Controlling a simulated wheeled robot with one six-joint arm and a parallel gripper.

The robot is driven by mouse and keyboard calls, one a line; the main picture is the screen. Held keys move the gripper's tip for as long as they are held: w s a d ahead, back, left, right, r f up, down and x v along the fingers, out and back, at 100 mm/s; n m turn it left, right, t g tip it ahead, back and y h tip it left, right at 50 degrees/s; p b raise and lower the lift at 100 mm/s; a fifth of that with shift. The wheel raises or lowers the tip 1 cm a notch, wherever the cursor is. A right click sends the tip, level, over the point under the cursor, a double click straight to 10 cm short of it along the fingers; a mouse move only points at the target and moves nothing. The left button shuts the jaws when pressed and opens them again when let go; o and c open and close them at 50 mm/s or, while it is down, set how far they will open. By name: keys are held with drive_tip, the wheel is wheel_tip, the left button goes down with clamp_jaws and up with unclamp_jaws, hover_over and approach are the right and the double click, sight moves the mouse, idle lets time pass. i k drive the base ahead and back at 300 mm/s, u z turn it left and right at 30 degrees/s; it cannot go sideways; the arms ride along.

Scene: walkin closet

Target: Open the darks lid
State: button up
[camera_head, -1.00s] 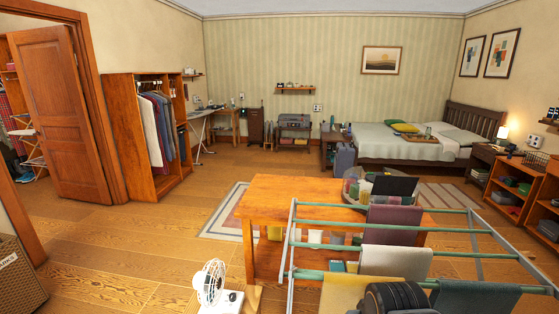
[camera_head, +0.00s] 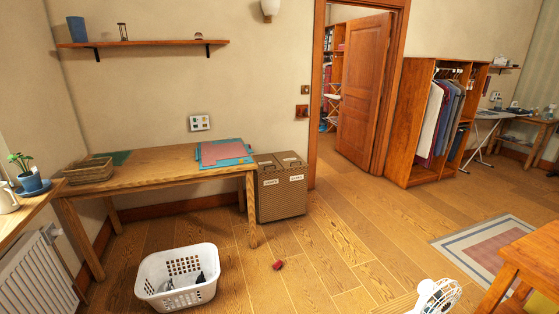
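A brown woven hamper (camera_head: 282,203) stands on the floor against the back wall, just right of the wooden table and left of the doorway. It has two lids side by side, a left lid (camera_head: 266,164) and a right lid (camera_head: 290,159), and both look shut. Each half has a small white label on its front. The lettering is too small to read surely now; in the earlier frame the label at the hamper's right end ends in "RKS", which fits darks on the right half.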

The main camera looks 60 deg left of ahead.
sight(288, 160)
drive_tip(key=u, duration=2.1)
drive_tip(key=i, duration=3.45)
drive_tip(key=z, duration=1.25)
drive_tip(key=i, duration=1.95)
drive_tip(key=u, duration=1.85)
